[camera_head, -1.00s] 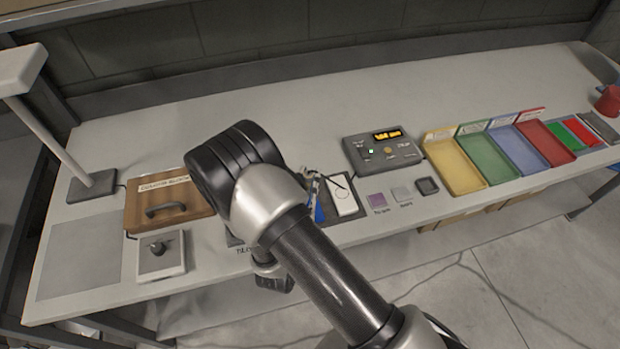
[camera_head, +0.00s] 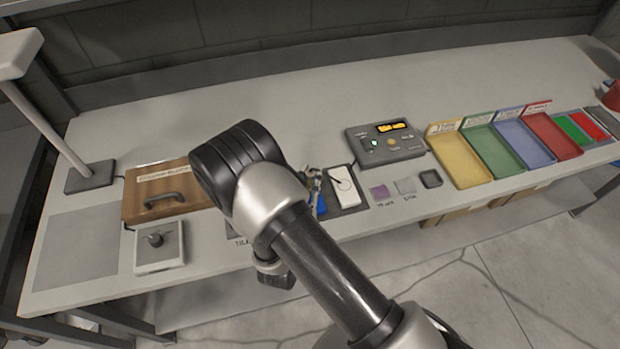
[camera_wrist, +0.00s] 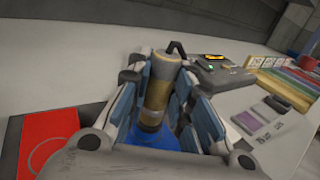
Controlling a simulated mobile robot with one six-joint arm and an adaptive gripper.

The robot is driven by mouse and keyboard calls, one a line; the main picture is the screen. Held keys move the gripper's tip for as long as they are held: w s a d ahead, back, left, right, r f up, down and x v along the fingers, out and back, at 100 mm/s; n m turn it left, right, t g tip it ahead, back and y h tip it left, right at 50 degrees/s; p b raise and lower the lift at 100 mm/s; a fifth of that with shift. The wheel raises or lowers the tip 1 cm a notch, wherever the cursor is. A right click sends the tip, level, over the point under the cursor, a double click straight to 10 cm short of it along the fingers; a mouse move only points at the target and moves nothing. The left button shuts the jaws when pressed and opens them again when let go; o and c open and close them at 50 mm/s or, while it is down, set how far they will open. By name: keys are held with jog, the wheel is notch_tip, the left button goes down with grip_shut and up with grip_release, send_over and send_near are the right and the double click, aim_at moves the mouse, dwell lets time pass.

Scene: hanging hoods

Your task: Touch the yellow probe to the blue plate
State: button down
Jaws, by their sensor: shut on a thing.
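My gripper (camera_wrist: 163,95) is shut on the yellow probe (camera_wrist: 160,80), a gold-yellow cylinder with a darker band, held between its fingers in the wrist view. A blue surface, the blue plate (camera_wrist: 162,138), shows just below the probe's lower end. I cannot tell whether they touch. A bit of the blue plate (camera_head: 321,206) also shows in the head view, beside my arm. A red plate (camera_wrist: 48,142) with a ring mark lies left of the gripper in the wrist view. My arm hides most of the gripper and the probe in the head view.
A grey meter box (camera_head: 386,146) with a lit orange display stands behind. A white plate (camera_head: 344,183) lies right of the blue one. Small tiles (camera_head: 380,192) and coloured trays (camera_head: 459,161) are further right. A wooden box (camera_head: 160,190) stands left. The back bench is clear.

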aim_at(310, 172)
jog(key=shift+f+b, duration=0.55)
jog(key=shift+f, duration=0.15)
dwell(1.4)
jog(key=shift+r+p, duration=2.6)
jog(key=shift+r, duration=1.1)
